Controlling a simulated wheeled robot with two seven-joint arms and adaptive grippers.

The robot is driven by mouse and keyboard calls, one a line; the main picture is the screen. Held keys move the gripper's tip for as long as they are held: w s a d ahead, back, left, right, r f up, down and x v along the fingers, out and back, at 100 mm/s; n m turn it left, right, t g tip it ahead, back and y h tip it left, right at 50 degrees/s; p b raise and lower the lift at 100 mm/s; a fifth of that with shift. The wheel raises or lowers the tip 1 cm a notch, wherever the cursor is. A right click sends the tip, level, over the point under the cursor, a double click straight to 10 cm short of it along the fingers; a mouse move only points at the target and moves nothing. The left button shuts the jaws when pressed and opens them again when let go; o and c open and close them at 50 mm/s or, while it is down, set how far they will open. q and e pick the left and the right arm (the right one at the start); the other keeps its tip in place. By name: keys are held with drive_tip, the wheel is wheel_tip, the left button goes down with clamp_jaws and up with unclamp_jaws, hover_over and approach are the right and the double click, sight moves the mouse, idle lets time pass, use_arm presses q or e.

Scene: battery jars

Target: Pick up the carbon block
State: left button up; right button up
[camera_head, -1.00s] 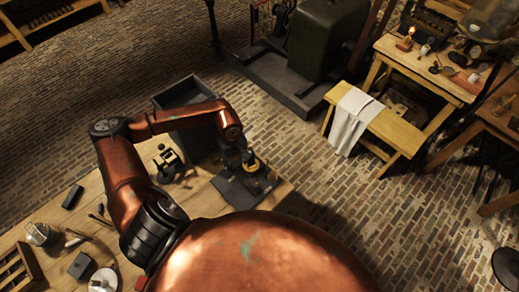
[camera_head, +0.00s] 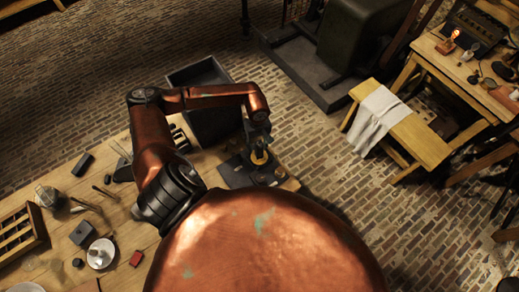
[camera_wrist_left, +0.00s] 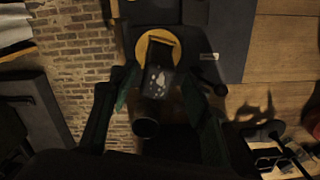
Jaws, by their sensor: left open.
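My left gripper (camera_head: 259,148) points down over a dark mat (camera_head: 234,177) at the table's right end. In the left wrist view its open fingers (camera_wrist_left: 160,108) stand on either side of a dark block with pale flecks (camera_wrist_left: 159,78), which looks like the carbon block. A yellow disc or ring (camera_wrist_left: 152,44) lies at the block's far end, and it also shows under the gripper in the head view (camera_head: 260,157). I cannot tell whether the fingers touch the block. A dark round end (camera_wrist_left: 145,128) shows nearer the camera. My right gripper is not in view.
A bench with a white cloth (camera_head: 378,117) stands apart.

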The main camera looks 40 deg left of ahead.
use_arm(q)
drive_tip(key=f, duration=0.1)
drive_tip(key=d+f+p, duration=0.1)
drive_tip(key=f, duration=0.1)
drive_tip(key=shift+f, duration=0.3)
drive_tip(key=shift+a+f, duration=0.1)
drive_tip(key=shift+f, duration=0.4)
drive_tip(key=shift+c, duration=1.3)
clamp_jaws()
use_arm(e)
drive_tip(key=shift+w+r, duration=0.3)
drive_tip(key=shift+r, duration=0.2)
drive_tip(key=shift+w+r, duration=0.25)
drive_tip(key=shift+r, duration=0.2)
